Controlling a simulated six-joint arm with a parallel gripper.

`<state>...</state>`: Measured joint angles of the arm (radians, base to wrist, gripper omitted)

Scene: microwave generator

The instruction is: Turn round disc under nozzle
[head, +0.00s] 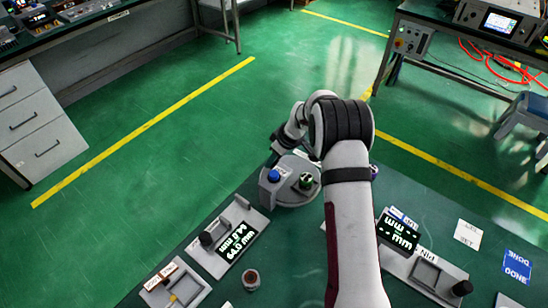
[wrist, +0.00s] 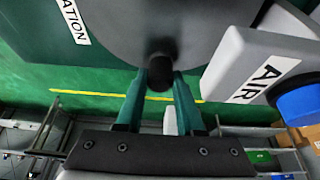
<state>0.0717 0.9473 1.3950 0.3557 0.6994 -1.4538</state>
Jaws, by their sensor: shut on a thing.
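The round grey disc (wrist: 150,24) fills the top of the wrist view. A dark knob (wrist: 160,70) sticks out from its near edge. My gripper (wrist: 160,82) is shut on this knob, with one teal finger on each side. In the head view the round grey base (head: 290,195) stands at the table's far edge, with a small green-and-dark part (head: 305,181) on top. My gripper's fingertips are hidden there behind my arm. I cannot make out the nozzle clearly.
A grey block marked AIR (wrist: 255,72) with a blue button (wrist: 300,105) stands right beside the disc. A display unit (head: 236,241) is left of my arm and another (head: 400,233) right. A small round cup (head: 251,279) sits near the front.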

